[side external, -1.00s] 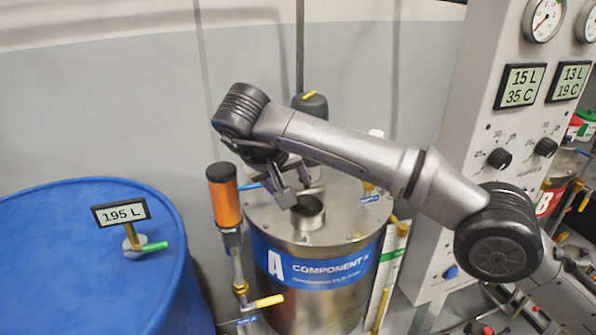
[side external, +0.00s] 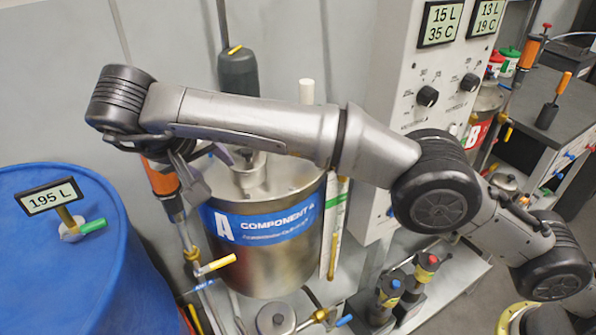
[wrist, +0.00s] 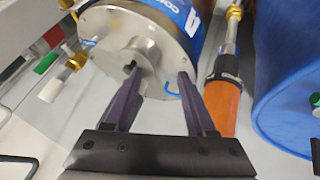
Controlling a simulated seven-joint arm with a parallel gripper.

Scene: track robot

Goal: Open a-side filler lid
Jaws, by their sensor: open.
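The component A tank (side external: 270,255) is a steel drum with a blue label, and its steel top (side external: 300,178) is partly hidden by my arm. In the wrist view, the tank top (wrist: 107,27) lies beyond my fingers. A round raised steel piece (wrist: 148,62) with a dark spot shows near the left fingertip. I cannot tell whether it is the filler lid. My gripper (wrist: 158,72) is open, with its two fingers apart and nothing clearly held between them. In the side view, my gripper (side external: 195,160) is over the tank's left rim, and the filler area is hidden.
An orange-bodied fitting (side external: 160,178) stands close to my gripper, left of the tank. A large blue drum (side external: 75,265) with a 195 L display is further left. A dark motor (side external: 238,75) rises behind the tank. A control panel (side external: 412,65) stands right.

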